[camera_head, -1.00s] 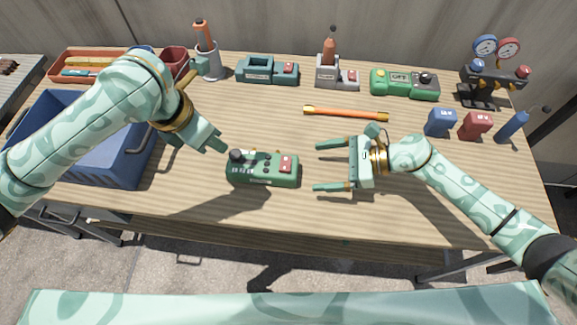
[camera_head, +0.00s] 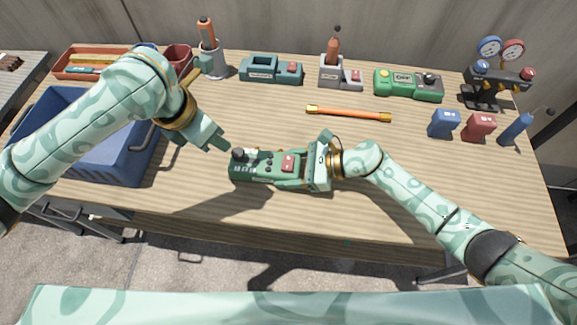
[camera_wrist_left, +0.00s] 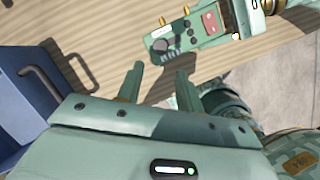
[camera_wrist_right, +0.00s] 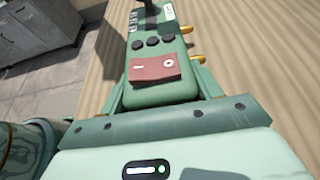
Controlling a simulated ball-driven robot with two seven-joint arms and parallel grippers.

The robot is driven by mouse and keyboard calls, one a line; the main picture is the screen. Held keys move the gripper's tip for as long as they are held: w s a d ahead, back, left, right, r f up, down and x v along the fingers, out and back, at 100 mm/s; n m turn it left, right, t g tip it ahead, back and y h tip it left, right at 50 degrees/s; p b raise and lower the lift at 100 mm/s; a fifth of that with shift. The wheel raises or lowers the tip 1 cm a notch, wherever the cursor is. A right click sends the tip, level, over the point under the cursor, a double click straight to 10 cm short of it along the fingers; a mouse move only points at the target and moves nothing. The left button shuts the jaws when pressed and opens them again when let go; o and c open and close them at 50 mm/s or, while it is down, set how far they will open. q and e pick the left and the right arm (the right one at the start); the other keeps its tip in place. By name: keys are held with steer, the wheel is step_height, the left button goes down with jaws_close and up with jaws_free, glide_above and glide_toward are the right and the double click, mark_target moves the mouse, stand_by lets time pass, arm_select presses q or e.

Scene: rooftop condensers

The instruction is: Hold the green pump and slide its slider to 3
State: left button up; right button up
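The green pump (camera_head: 258,166) lies on the table, dark green, with a red switch, small dark buttons and a black knob at its left end. My right gripper (camera_head: 297,170) is around the pump's right end, with one finger on each side. The right wrist view shows its fingers close against the pump (camera_wrist_right: 160,88); whether they press on it is unclear. My left gripper (camera_head: 223,146) is beside the pump's knob end, apart from it. Its fingers stand apart and empty in the left wrist view (camera_wrist_left: 160,72), where the pump (camera_wrist_left: 190,40) lies beyond. The slider scale is too small to read.
A blue crate (camera_head: 138,165) stands at the left. A teal device (camera_head: 270,69), a grey device (camera_head: 338,72) and a bright green device (camera_head: 408,84) line the back. An orange bar (camera_head: 348,113) lies behind the pump. The table in front is clear.

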steer(key=c, duration=0.5)
arm_select(q)
steer(key=shift+o, duration=1.2)
arm_select(e)
steer(key=shift+c, duration=1)
arm_select(q)
steer(key=shift+m, duration=0.3)
steer(key=w+d+r, duration=0.2)
steer(key=r, duration=0.1)
steer(key=w+d+r, duration=0.1)
steer(key=w+r, duration=0.1)
steer(key=shift+d+r, duration=0.25)
steer(key=shift+d, duration=0.15)
arm_select(e)
steer(key=shift+d, duration=0.1)
arm_select(q)
steer(key=n+g+y, duration=0.3)
steer(key=n, duration=0.2)
glide_toward(237, 152)
step_height(237, 152, down, 8)
steer(key=shift+f, duration=0.2)
